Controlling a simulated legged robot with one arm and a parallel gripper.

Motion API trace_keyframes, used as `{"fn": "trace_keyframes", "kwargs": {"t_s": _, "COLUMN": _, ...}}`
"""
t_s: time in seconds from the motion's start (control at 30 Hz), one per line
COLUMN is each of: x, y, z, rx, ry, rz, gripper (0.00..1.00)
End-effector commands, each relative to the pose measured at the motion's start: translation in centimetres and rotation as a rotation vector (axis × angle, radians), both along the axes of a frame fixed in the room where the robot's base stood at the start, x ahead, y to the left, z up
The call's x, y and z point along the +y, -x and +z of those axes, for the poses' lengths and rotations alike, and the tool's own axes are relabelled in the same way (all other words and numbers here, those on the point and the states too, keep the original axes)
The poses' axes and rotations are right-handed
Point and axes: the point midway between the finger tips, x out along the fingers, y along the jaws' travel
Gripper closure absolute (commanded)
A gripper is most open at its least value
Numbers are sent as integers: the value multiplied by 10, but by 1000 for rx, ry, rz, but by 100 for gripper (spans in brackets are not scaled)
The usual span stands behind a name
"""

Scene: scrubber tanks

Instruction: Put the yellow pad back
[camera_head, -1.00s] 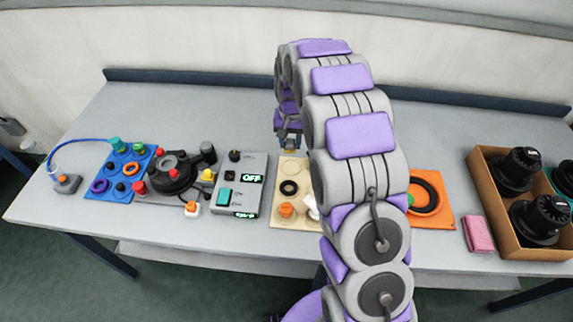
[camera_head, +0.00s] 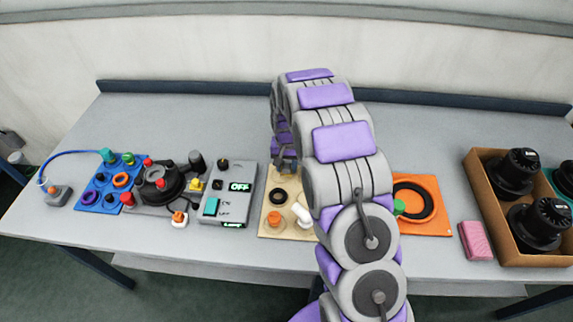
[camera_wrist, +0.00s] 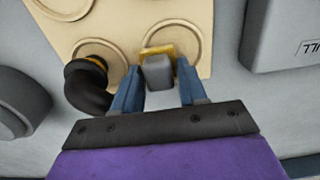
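The yellow pad (camera_wrist: 158,51) shows in the wrist view as a yellow edge at the far end of a grey block (camera_wrist: 159,73). My gripper (camera_wrist: 159,68) has its blue fingers on either side of the grey block and looks shut on it. The pad is over or at the tan board (camera_wrist: 135,18), near its edge; whether it touches the board I cannot tell. The tan board has round ring outlines. In the head view my gripper (camera_head: 285,164) is at the board's far edge (camera_head: 265,222), and the pad is hidden there.
A black elbow piece (camera_wrist: 90,84) is close to one finger. The grey OFF box (camera_head: 229,192) stands left of the board. A white piece (camera_head: 302,214) and orange knob (camera_head: 274,217) are on the board. An orange board (camera_head: 435,222) and pink sponge (camera_head: 476,240) lie right.

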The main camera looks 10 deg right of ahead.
Motion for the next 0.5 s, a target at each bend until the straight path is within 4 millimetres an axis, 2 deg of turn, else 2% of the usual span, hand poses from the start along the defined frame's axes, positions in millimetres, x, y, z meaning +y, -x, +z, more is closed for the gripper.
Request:
{"fn": "trace_keyframes", "kwargs": {"t_s": 0.03, "x": 3, "y": 0, "z": 0, "rx": 0, "ry": 3, "rz": 4, "gripper": 54}}
{"fn": "trace_keyframes", "kwargs": {"t_s": 0.27, "x": 8, "y": 0, "z": 0, "rx": 0, "ry": 9, "rz": 4, "gripper": 33}}
{"fn": "trace_keyframes", "kwargs": {"t_s": 0.5, "x": -2, "y": 0, "z": 0, "rx": 0, "ry": -3, "rz": 2, "gripper": 33}}
